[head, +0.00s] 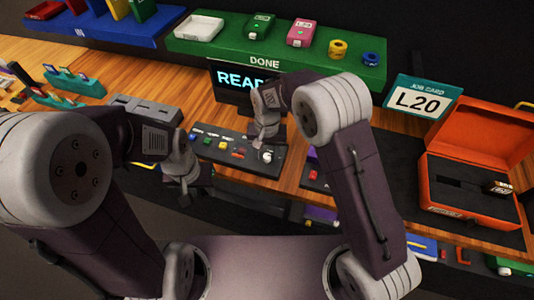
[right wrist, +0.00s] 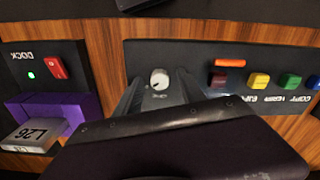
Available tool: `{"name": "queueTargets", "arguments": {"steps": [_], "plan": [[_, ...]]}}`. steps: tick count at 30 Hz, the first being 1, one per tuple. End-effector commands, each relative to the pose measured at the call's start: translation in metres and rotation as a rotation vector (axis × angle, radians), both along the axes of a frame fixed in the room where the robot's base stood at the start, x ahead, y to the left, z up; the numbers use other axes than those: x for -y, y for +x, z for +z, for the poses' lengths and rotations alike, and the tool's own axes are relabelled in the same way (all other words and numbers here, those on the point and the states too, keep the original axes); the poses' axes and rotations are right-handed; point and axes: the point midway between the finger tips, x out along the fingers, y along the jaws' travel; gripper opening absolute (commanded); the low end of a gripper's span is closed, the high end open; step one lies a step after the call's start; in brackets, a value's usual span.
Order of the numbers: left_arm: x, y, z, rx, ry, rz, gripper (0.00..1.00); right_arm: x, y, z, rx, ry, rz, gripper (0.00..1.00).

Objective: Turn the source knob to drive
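The control panel (head: 222,151) is a dark box on the wooden desk with a row of coloured buttons. A round white knob (head: 266,156) sits at its right end, and it also shows in the right wrist view (right wrist: 160,79). The lettering beside the knob is too small to read. My right gripper (head: 262,143) is over the panel's right end. In the right wrist view its two grey fingers (right wrist: 158,90) are apart, one to each side of the knob; contact cannot be told. My left gripper (head: 187,190) hangs at the desk's front edge, away from the knob; its fingers are unclear.
A screen (head: 234,83) behind the panel shows "READ", partly hidden by my right arm. A job card (head: 418,101) reads L20. An open orange case (head: 470,200) stands at right.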

Motion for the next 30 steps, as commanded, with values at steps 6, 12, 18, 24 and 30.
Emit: {"name": "queueTargets", "arguments": {"steps": [6,12,18,24,30], "plan": [[0.000,0.000,0.000,0.000,0.000,0.000,0.36,0.000,-0.001,-0.001,-0.003,-0.002,0.001,0.46],[0.000,0.000,-0.003,0.000,0.000,0.000,0.36,0.000,0.000,0.019,0.001,0.001,0.001,0.46],[0.000,0.000,-0.006,0.000,0.000,0.000,0.36,0.000,0.000,0.064,0.002,0.001,0.001,0.46],[0.000,0.000,-0.006,0.000,0.000,0.000,0.36,0.000,-0.001,0.088,-0.001,-0.001,0.001,0.46],[0.000,0.000,-0.006,0.000,0.000,0.000,0.36,0.000,-0.001,0.090,-0.002,-0.001,0.001,0.46]]}}
